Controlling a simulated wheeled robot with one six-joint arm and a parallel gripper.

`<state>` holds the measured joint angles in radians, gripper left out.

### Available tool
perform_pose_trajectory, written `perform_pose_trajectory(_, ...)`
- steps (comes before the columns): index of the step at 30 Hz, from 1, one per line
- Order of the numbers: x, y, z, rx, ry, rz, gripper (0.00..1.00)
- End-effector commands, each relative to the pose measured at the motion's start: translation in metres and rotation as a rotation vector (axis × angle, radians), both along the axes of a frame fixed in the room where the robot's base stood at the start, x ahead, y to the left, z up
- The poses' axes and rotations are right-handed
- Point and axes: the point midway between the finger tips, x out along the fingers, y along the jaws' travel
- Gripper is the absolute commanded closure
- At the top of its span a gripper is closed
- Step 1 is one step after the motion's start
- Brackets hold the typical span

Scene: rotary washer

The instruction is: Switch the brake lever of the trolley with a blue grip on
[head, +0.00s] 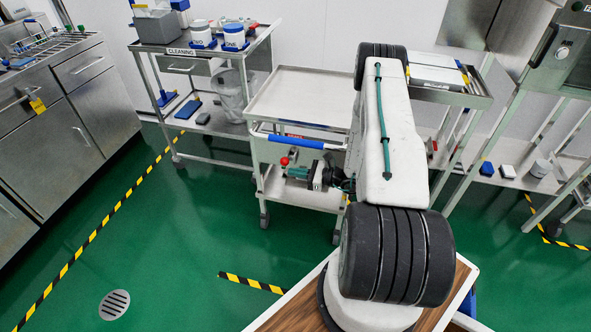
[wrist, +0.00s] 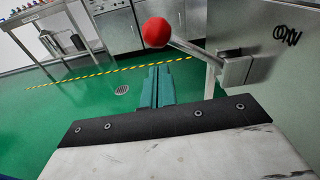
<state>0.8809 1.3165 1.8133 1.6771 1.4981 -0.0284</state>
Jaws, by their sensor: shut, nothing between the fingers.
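The trolley (head: 299,95) with a blue grip (head: 296,142) stands in the middle of the head view. Its brake lever ends in a red ball (head: 284,161) at the near left side. In the wrist view the red ball (wrist: 155,32) sits on a metal rod (wrist: 189,48), slanting up and left from a bracket (wrist: 234,69) on the trolley's grey side panel. My gripper (head: 290,172) is beside the lever, just below the ball in the head view. In the wrist view its green fingers (wrist: 156,72) are together and empty. The ball shows above the fingertips, apparently apart from them.
A cleaning cart (head: 193,50) stands left of the trolley, and another metal table (head: 450,97) stands right. Steel cabinets (head: 90,70) line the left. The green floor around the drain (head: 115,304) is clear, with striped tape (head: 95,232) along it.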

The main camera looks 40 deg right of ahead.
Motion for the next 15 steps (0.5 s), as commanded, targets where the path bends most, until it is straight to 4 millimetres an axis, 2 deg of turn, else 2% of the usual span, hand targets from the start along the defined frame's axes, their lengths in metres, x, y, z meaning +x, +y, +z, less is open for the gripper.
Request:
perform_pose_trajectory(3,-0.006,0.003,-0.026,0.003,0.005,0.004,1.00)
perform_pose_trajectory(9,-0.046,-0.028,-0.019,0.000,0.002,-0.001,1.00)
perform_pose_trajectory(15,-0.075,-0.046,-0.016,0.001,0.003,0.001,1.00)
